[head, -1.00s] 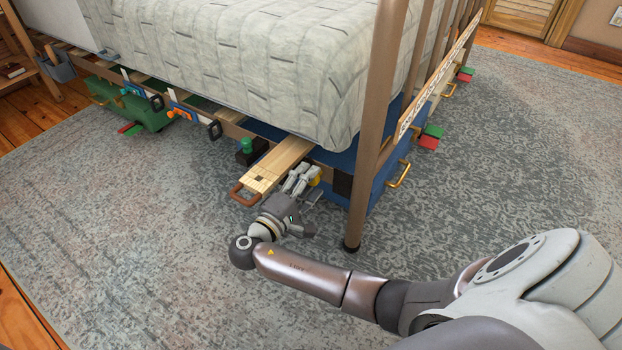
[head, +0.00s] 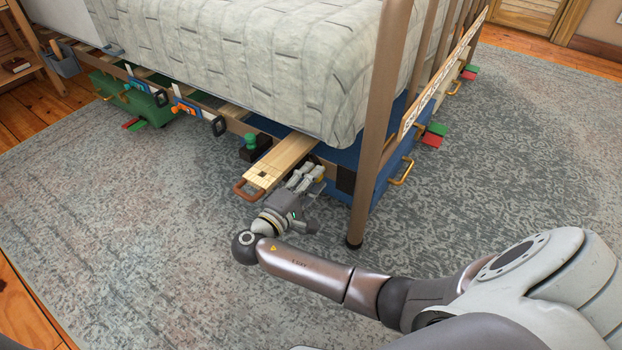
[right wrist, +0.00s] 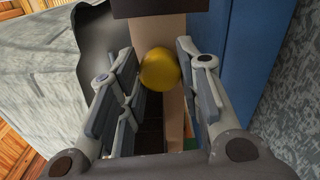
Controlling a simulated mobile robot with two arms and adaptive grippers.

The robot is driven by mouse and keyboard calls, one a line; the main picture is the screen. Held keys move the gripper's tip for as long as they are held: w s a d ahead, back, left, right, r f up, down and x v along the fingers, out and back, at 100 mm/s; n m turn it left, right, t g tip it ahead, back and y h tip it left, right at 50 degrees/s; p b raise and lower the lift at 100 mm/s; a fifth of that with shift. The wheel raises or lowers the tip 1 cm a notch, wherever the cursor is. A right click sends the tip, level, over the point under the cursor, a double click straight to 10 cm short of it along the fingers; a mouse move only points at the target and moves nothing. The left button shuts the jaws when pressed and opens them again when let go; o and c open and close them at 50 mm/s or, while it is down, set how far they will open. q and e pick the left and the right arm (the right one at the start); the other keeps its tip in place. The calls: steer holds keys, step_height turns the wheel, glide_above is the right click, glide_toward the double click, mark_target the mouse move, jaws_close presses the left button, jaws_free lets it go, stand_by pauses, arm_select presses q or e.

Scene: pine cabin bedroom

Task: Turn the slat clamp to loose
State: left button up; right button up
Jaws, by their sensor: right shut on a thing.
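A yellow round knob (right wrist: 159,69) sits on the bed's side rail. I take it to be the slat clamp's knob, but its setting cannot be read. My right gripper (right wrist: 160,82) has a finger on each side of the knob and is shut on it. In the head view my right gripper (head: 308,176) is low under the bed's edge, just right of the pulled-out wooden slat board (head: 277,162), and its fingers hide most of the knob. My left gripper is not in view.
A bed post (head: 370,150) and a blue drawer (head: 375,190) stand close on the right. The rug in front is clear.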

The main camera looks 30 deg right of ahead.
stand_by(0.7)
steer(key=o, duration=1.1)
steer(key=shift+c, duration=0.2)
